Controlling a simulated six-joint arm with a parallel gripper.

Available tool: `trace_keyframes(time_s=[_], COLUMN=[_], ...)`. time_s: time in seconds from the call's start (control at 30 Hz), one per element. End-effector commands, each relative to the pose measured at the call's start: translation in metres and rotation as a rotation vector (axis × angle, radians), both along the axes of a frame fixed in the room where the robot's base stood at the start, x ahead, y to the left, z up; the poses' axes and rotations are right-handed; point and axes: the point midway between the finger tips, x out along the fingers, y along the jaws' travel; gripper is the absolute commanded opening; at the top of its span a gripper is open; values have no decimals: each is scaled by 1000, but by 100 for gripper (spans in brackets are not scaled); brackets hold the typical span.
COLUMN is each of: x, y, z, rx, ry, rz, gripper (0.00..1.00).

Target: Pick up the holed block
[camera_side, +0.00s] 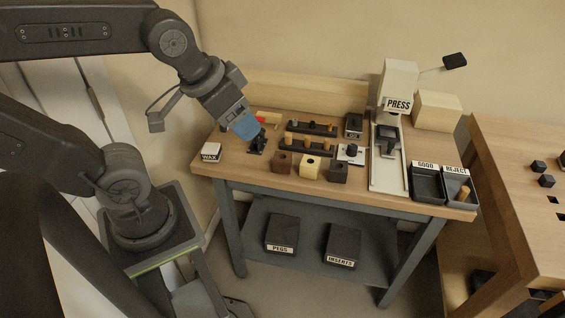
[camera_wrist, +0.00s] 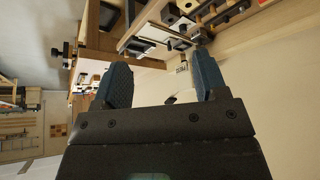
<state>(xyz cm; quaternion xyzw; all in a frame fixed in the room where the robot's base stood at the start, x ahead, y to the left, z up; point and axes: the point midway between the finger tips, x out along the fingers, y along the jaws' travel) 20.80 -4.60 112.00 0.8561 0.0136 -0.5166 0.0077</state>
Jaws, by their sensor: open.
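Three small blocks stand in a row near the front of the bench: a dark brown block (camera_side: 283,163), a pale block (camera_side: 310,168) and a dark grey-brown block (camera_side: 338,173). Each seems to have a dark hole in its top. My gripper (camera_side: 256,146) is above the left part of the bench, to the left of the blocks and apart from them, tilted downward. In the wrist view its two blue-grey fingers (camera_wrist: 160,78) are spread with nothing between them. Some blocks show small at the top edge there, too cropped to match for sure.
Peg racks (camera_side: 307,146) stand behind the blocks. A press (camera_side: 398,90) is to their right, with a good tray (camera_side: 426,194) and a reject tray (camera_side: 450,178) at the right end. A wax box (camera_side: 211,153) sits at the left. Bench surface in front of the blocks is clear.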

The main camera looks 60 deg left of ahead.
Motion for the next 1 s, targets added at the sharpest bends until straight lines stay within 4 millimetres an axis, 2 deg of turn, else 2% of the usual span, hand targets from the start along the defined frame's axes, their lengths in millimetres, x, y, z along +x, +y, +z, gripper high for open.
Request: trace_keyframes(time_s=[0.17,0.27,0.5,0.7,1.0], x=[34,59,109,128,137], y=[20,37,73,89,100], z=[-22,-43,-108,-150,-182], rx=[3,6,-5,-30,-40], ry=[52,73,88,88,88], rz=[198,349,656,800,845], gripper=[66,66,66,66,66])
